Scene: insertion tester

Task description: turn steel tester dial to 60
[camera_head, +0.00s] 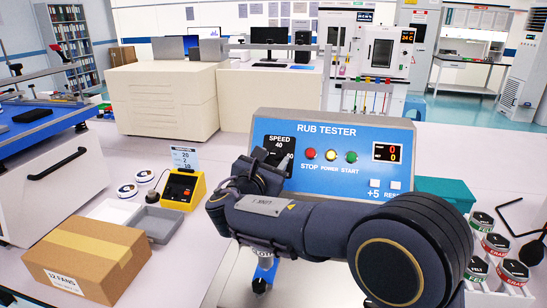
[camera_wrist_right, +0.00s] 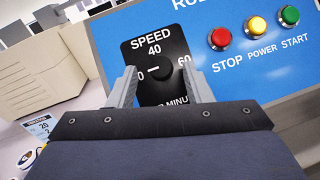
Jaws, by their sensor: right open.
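The steel tester (camera_head: 340,127) is a box with a blue front panel reading RUB TESTER. Its black SPEED dial plate (camera_head: 280,142) is partly hidden by my right gripper in the head view. In the right wrist view the dial plate (camera_wrist_right: 155,55) shows 40 at the top and 60 at the right. The small dark dial knob (camera_wrist_right: 161,73) has a short white mark on its left side. My right gripper (camera_head: 262,172) is open, its fingers (camera_wrist_right: 160,82) on either side of the knob with visible gaps. I cannot tell their depth to the panel. My left gripper is not in view.
Red, yellow and green buttons (camera_head: 331,155) sit right of the dial. A cardboard box (camera_head: 85,255), a grey tray (camera_head: 153,223) and a yellow device (camera_head: 183,188) stand at left. Several labelled containers (camera_head: 497,244) stand at right.

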